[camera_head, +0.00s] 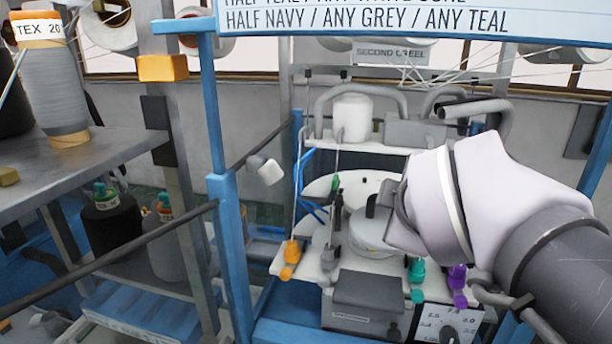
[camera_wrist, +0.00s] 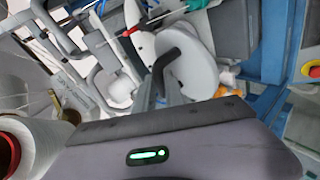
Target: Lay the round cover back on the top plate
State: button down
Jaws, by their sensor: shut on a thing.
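The round cover (camera_head: 368,232) is a pale grey disc with a black upright handle, low in the middle of the knitting machine. It also shows in the wrist view (camera_wrist: 200,72), where its black bent handle stands out. The white top plate (camera_head: 322,188) shows behind and left of it; I cannot tell whether the cover touches the plate. My gripper (camera_head: 392,205) comes in from the right, close against the cover's right side.
A white cone (camera_head: 352,118) stands on the shelf behind. Orange (camera_head: 290,258), teal (camera_head: 417,272) and purple (camera_head: 457,280) knobs flank the machine. A blue post (camera_head: 228,240) and dark rail stand left. A sign (camera_head: 400,18) hangs above. Thin upright rods stand left of the cover.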

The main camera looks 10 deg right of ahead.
jog(key=w+d, duration=0.1)
jog(key=w, duration=0.4)
jog(key=w+d, duration=0.2)
jog(key=w, duration=0.3)
jog(key=w+d+p, duration=0.1)
jog(key=w+d, duration=0.1)
jog(key=w, duration=0.4)
jog(key=shift+r, duration=0.1)
jog(key=f, duration=0.1)
jog(key=f+b, duration=0.1)
jog(key=f, duration=0.1)
jog(key=shift+w+f+b, duration=0.25)
jog(key=shift+f+b, duration=0.1)
jog(key=shift+f, duration=0.05)
jog(key=shift+s+r, duration=0.1)
jog(key=shift+r, duration=0.05)
jog(key=c, duration=1.4)
grip_release()
